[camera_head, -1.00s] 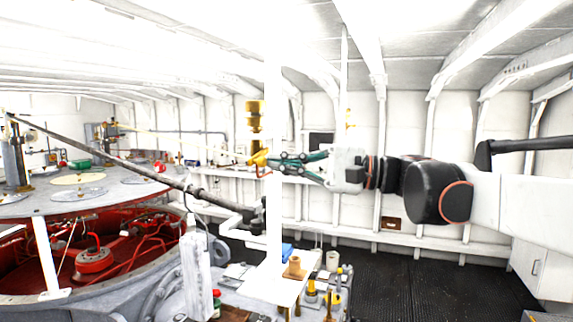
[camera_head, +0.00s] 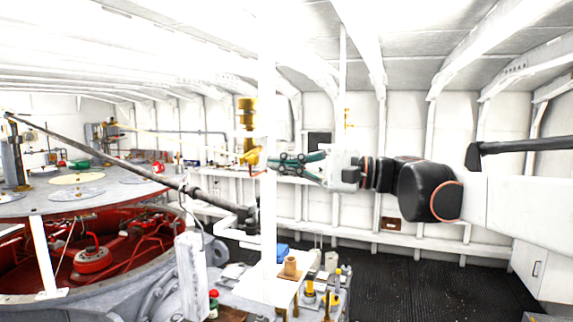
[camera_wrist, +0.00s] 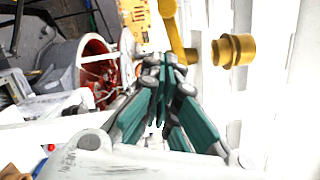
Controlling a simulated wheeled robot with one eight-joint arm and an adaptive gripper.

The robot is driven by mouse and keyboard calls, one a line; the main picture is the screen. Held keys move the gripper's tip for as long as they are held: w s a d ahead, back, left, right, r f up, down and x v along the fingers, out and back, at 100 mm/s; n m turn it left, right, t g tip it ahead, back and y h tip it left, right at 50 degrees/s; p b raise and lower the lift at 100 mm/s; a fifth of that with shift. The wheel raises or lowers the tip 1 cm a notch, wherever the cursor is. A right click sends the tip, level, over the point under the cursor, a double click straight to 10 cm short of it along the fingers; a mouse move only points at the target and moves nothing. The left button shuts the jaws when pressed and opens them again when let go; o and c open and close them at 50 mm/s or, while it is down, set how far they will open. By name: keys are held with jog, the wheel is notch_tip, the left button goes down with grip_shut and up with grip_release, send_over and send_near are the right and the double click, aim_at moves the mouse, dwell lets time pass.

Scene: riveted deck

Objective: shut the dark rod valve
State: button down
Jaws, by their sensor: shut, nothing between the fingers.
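A long dark rod (camera_head: 98,154) slopes from the upper left down to dark fittings (camera_head: 245,216) by the white pillar. No part is clearly recognisable as the dark rod valve, and I cannot tell whether this rod belongs to it. My gripper (camera_head: 272,162) has green fingers and points left across the pillar, above the rod's lower end. Its fingers (camera_wrist: 165,65) are closed together and empty in the wrist view. A brass fitting (camera_head: 247,112) with a yellow lower part stands just left of the fingertips. Brass parts (camera_wrist: 234,50) also show beyond the fingers in the wrist view; contact is unclear.
The white pillar (camera_head: 267,90) stands close to my fingers. A small table (camera_head: 270,292) with bottles and fittings is below. A large round drum with a red interior (camera_head: 100,255) fills the left. The dark floor (camera_head: 420,285) at the right is clear.

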jog(key=w+r+p+v, duration=0.1)
jog(key=w+p+v, duration=0.1)
jog(key=v, duration=0.8)
jog(key=s+a+p, duration=0.2)
jog(key=a, duration=0.8)
jog(key=shift+s+a+n+p, duration=0.35)
jog(key=shift+n+p, duration=0.05)
jog(key=shift+r, duration=0.1)
